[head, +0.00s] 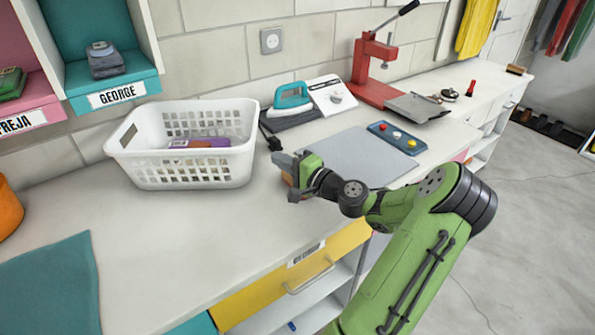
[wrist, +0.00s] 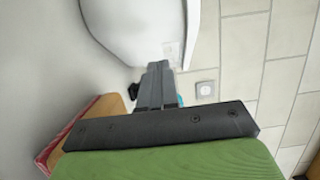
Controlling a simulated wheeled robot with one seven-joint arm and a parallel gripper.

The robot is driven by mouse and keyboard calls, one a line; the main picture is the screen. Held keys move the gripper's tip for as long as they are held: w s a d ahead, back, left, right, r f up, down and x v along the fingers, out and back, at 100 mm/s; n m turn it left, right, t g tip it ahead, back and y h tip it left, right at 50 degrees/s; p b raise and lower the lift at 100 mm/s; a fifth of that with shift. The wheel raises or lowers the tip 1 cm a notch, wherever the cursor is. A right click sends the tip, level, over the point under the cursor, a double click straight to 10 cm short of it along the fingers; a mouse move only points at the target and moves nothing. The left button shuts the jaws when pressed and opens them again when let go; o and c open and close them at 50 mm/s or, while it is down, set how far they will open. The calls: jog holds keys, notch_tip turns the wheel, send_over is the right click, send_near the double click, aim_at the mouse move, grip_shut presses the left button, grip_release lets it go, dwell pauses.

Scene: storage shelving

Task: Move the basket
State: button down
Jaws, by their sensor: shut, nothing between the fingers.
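A white plastic basket (head: 190,172) with slotted walls stands upright on the white counter. A purple and orange item (head: 200,142) lies inside it. My gripper (head: 284,163) is just to the right of the basket, low over the counter, with its fingers together and nothing held. In the wrist view the basket's white wall (wrist: 135,25) curves across the top, ahead of my gripper's closed fingers (wrist: 157,72). I cannot tell from these views whether the fingertips touch the wall.
A teal iron (head: 291,97) stands behind my gripper. A grey board (head: 350,155) and a button box (head: 397,137) lie to the right. A red press (head: 374,75) stands further back. A teal mat (head: 50,285) lies front left. The counter in front of the basket is clear.

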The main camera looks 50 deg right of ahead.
aim_at(236, 164)
jog(key=w+a, duration=0.1)
jog(key=w, duration=0.1)
jog(key=w+a+b, duration=0.1)
jog(key=w, duration=0.1)
jog(key=shift+a, duration=0.1)
jog(key=shift+w+a, duration=0.2)
jog(key=shift+a, duration=0.05)
jog(key=w+a, duration=0.5)
jog(key=shift+w+a, duration=0.15)
jog(key=shift+w, duration=0.25)
